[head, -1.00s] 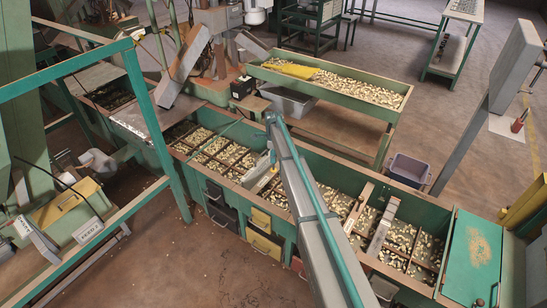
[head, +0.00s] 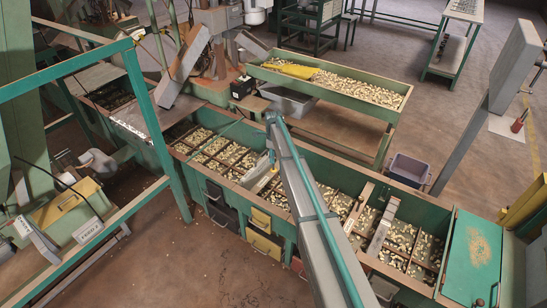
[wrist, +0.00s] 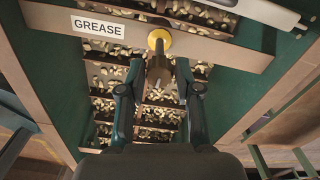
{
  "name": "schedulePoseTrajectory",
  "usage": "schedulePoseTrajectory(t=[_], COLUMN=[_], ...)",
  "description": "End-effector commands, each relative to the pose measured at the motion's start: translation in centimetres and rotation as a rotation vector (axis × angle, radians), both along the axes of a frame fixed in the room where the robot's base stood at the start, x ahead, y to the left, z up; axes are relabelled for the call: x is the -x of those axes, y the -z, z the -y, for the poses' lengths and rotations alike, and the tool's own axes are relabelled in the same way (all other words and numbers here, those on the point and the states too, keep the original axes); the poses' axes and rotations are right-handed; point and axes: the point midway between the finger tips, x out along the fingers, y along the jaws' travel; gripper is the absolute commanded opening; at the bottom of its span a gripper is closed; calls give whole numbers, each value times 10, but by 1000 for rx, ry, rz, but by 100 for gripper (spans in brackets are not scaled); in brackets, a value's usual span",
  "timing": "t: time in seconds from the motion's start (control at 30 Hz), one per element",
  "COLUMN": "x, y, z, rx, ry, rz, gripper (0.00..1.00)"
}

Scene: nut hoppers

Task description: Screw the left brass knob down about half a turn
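In the wrist view a brass knob (wrist: 159,40) sits at a plate labelled GREASE (wrist: 215,47). A darker brown cylindrical piece with a thin shaft extends below the knob toward my gripper. My gripper (wrist: 160,70) is open, with one finger on each side of this piece and visible gaps between. I cannot tell how far the fingertips are from the knob in depth. In the head view my gripper (head: 268,164) is low over the nut hopper (head: 285,222), left of centre. My arm and gripper hide the knob there. I see no second brass knob clearly.
The hopper's compartments hold pale nuts. A grey plate (head: 383,228) and a wooden divider (head: 359,206) cross it to the right. A green lid (head: 474,255) covers its right end. A green trough of nuts (head: 340,84) stands behind. A green frame (head: 145,110) rises at the left.

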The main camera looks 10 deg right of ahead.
Motion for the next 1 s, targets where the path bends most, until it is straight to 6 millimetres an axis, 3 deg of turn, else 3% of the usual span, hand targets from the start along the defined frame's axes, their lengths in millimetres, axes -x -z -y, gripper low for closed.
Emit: schedulePoseTrajectory(t=[0.1,0.53,1.0], x=[0,0,0], y=[0,-9,-92], z=[0,0,0], rx=[0,-1,0], ry=[0,-1,0], rz=[0,0,1], gripper=[53,53,53])
